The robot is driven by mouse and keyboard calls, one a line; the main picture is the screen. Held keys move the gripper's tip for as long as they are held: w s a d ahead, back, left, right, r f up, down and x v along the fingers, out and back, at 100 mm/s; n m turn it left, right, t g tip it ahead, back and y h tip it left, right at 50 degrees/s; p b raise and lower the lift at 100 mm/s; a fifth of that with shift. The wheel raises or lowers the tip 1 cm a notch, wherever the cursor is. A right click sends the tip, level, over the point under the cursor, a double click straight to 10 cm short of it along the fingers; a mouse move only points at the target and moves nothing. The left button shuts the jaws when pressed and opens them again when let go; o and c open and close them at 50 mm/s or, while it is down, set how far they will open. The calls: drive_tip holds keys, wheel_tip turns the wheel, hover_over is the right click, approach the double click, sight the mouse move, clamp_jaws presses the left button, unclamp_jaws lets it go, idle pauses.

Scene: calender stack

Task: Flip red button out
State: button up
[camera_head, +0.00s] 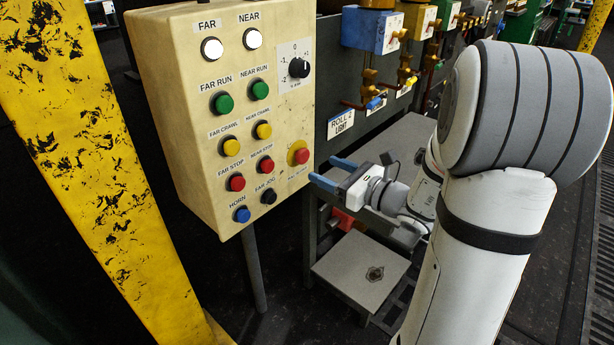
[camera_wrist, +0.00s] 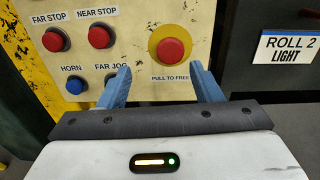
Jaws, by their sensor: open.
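The red button (camera_head: 302,156) with a yellow ring sits at the lower right of the cream control panel (camera_head: 285,115). In the wrist view the red button (camera_wrist: 170,51) is ahead of my gripper, with the label "PULL TO FREE" below it. My gripper (camera_head: 326,172) has blue fingers and is open and empty, in front of the panel's lower right side. In the wrist view my gripper (camera_wrist: 162,78) has one finger to each side below the button. The fingers appear apart from the button.
Two smaller red stop buttons, FAR STOP (camera_wrist: 56,39) and NEAR STOP (camera_wrist: 100,36), lie left of it. A blue HORN button (camera_head: 242,215) and a black FAR JOG button (camera_head: 268,196) are lower. A yellow post (camera_head: 75,130) stands left. A grey plate (camera_head: 360,270) lies below my gripper.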

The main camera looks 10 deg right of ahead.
sight(305, 158)
drive_tip(key=shift+m+t+h, duration=0.3)
drive_tip(key=shift+m+t, duration=0.1)
drive_tip(key=x, duration=0.2)
drive_tip(key=b+x, duration=0.1)
drive_tip(key=x, duration=0.2)
drive_tip(key=d+x, duration=0.1)
drive_tip(key=x, duration=0.1)
drive_tip(key=shift+w+a+f+b, duration=0.25)
drive_tip(key=shift+w+f+b, duration=0.1)
drive_tip(key=shift+w, duration=0.2)
clamp_jaws()
